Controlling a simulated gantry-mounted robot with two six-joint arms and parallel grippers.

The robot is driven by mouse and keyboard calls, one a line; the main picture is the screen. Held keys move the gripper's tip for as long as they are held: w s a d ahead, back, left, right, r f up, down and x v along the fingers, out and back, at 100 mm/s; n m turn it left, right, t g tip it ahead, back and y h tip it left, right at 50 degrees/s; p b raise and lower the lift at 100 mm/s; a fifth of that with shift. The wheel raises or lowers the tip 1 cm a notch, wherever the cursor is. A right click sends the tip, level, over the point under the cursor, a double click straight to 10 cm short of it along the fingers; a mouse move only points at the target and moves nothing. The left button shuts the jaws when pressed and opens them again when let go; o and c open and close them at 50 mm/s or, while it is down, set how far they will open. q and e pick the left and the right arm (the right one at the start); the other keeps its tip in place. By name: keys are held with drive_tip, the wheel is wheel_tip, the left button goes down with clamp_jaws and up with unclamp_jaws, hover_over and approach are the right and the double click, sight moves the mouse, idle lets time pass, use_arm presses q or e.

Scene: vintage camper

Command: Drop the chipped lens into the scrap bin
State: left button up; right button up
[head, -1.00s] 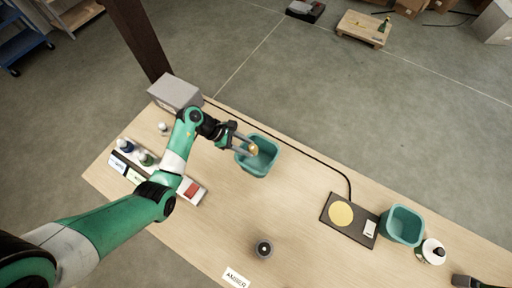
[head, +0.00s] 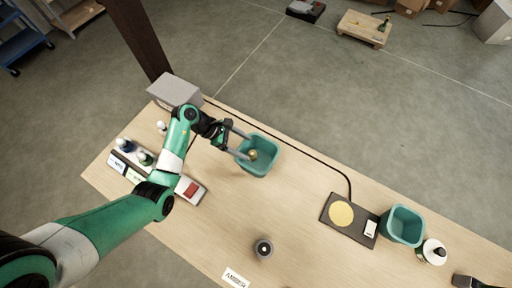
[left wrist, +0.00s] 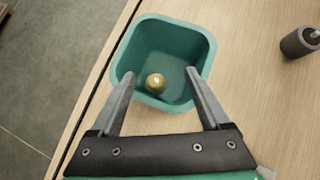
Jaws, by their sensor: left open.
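The amber, rounded lens (head: 253,155) is inside the left teal bin (head: 272,142). In the left wrist view the lens (left wrist: 156,82) is within the bin's walls (left wrist: 205,48), apart from both fingers. I cannot tell whether it rests on the bin floor, and no chip can be made out. My left gripper (head: 240,142) is open and empty, with its fingers over the bin's near side; its fingertips (left wrist: 160,80) also show in the left wrist view. A dark part at the bottom right corner may be my right gripper (head: 466,282); its jaws cannot be made out.
A second teal bin (head: 386,232) stands at the right, beside a dark pad with a yellow disc (head: 341,214) and a white-topped bottle (head: 433,252). A grey cylinder (head: 263,248) stands near the front. A grey box (head: 175,90) is behind my left arm. The table's middle is clear.

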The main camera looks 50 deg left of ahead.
use_arm(q)
drive_tip(key=p+v, duration=0.1)
drive_tip(key=v, duration=0.9)
